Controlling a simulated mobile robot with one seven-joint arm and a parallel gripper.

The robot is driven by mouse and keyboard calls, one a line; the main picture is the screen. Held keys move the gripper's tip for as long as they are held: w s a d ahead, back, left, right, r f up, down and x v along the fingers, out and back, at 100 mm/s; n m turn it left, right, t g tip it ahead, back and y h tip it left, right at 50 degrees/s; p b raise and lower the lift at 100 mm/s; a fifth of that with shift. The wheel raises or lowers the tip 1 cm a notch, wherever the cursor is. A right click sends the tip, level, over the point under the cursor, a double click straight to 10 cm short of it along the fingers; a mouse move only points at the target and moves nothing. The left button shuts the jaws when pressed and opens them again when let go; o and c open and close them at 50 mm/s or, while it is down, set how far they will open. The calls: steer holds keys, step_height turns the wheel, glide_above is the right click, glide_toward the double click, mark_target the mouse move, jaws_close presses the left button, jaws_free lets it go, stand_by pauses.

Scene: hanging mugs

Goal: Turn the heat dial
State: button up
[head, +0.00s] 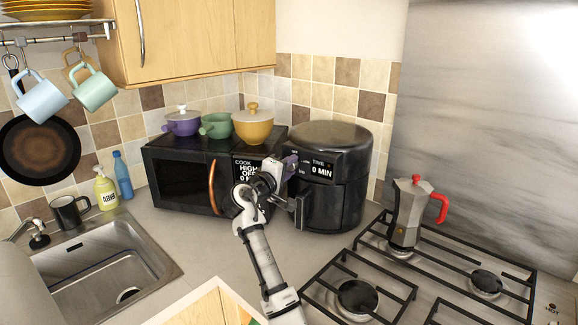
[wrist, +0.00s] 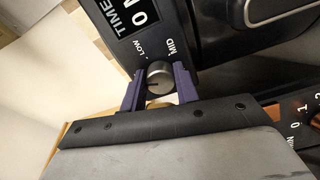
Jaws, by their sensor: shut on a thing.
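The heat dial (wrist: 159,76) is a small round silver-grey knob with a dark pointer line. It sits on the dark panel of the black air fryer (head: 340,180), beside the LOW and MID marks and below the TIME display (wrist: 130,15). My gripper (wrist: 158,84) has its two purple fingers on either side of the dial and is shut on it. In the head view my gripper (head: 291,166) is at the left part of the air fryer's front and hides the dial. The dial's exact setting is hard to tell.
The black microwave (head: 185,180) stands just left of my gripper, with purple, green and yellow pots (head: 253,125) on top. A moka pot (head: 408,210) stands on the gas hob at the right. The sink (head: 100,270) is at the left; the counter between is clear.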

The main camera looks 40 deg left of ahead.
steer(key=shift+n, duration=2.2)
steer(key=o, duration=1)
steer(key=shift+c, duration=0.2)
steer(key=shift+s, duration=0.1)
steer(key=s+d+b, duration=0.1)
steer(key=s+b, duration=0.4)
steer(key=s, duration=0.8)
steer(key=shift+s+d, duration=0.15)
steer(key=shift+s, duration=0.2)
